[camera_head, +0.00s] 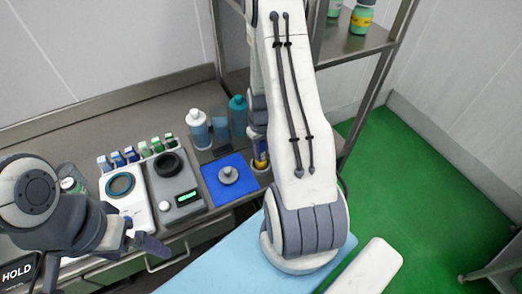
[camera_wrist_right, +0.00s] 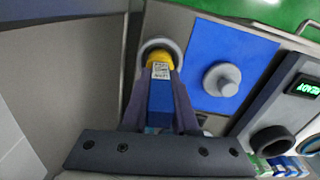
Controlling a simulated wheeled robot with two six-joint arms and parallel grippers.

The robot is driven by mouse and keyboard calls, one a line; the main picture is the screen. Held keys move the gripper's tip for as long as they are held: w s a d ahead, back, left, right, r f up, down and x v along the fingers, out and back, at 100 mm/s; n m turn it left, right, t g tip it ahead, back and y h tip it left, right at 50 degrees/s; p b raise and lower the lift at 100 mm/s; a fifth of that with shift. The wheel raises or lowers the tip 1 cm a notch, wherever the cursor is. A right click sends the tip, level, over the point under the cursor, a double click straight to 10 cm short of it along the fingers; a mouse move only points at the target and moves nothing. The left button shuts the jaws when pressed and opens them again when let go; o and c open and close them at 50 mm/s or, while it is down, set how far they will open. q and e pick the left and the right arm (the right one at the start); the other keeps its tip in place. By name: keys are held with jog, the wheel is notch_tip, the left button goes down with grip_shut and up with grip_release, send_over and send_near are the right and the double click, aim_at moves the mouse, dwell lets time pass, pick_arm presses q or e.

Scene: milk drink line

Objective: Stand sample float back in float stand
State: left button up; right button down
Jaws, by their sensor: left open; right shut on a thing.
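The sample float, with a blue body, a yellow end and a printed label, shows in the wrist view (camera_wrist_right: 160,97) and partly beside my right arm in the head view (camera_head: 259,150). My right gripper (camera_wrist_right: 158,84) is shut on its blue body. The float's yellow end is at a round grey holder, apparently the float stand (camera_wrist_right: 152,42); I cannot tell how far in it sits. In the head view, my right arm hides most of the right gripper. My left gripper (camera_head: 150,241) is open and empty at the front left, away from the float.
A blue mat (camera_head: 211,175) bears a grey knobbed piece (camera_head: 229,174) next to the holder. A grey device with a green display (camera_head: 187,196) and a white device (camera_head: 137,211) stand left of it. Bottles (camera_head: 199,130) stand behind. A shelf rack (camera_head: 350,45) rises behind my right arm.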

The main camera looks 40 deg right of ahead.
jog(key=c, duration=1)
grip_release()
notch_tip(320, 180, up, 11)
jog(key=p, duration=0.9)
